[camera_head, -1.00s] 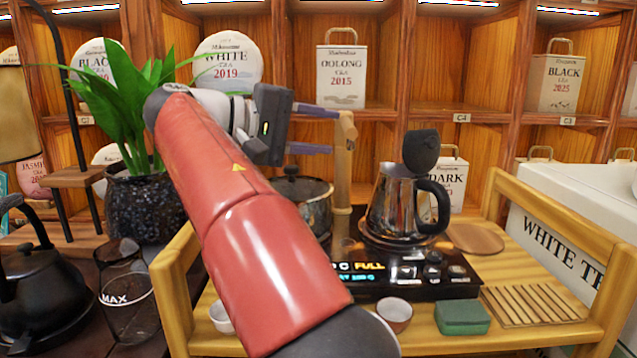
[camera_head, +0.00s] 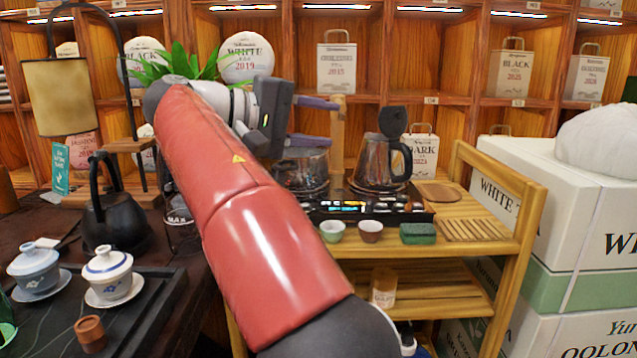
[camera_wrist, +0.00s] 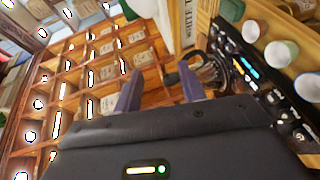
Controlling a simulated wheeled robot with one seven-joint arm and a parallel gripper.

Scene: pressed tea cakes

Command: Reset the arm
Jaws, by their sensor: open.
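My red arm (camera_head: 245,215) reaches up from the bottom of the head view toward the shelves. My gripper (camera_head: 316,122) is at its far end, turned to the right, with its two purple fingers apart and nothing seen between them. In the picture it overlaps the space above a steel pot (camera_head: 302,170) on the wooden cart. In the wrist view the fingers of my gripper (camera_wrist: 160,88) are spread and empty, with the shelf wall and part of the cart beyond them.
The wooden cart (camera_head: 480,203) carries a steel kettle (camera_head: 378,165), small cups (camera_head: 370,231) and a green block (camera_head: 418,233). Left is a dark table with a black kettle (camera_head: 115,222) and lidded bowls (camera_head: 108,272). White boxes (camera_head: 600,215) stand right. Shelves (camera_head: 450,60) line the back.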

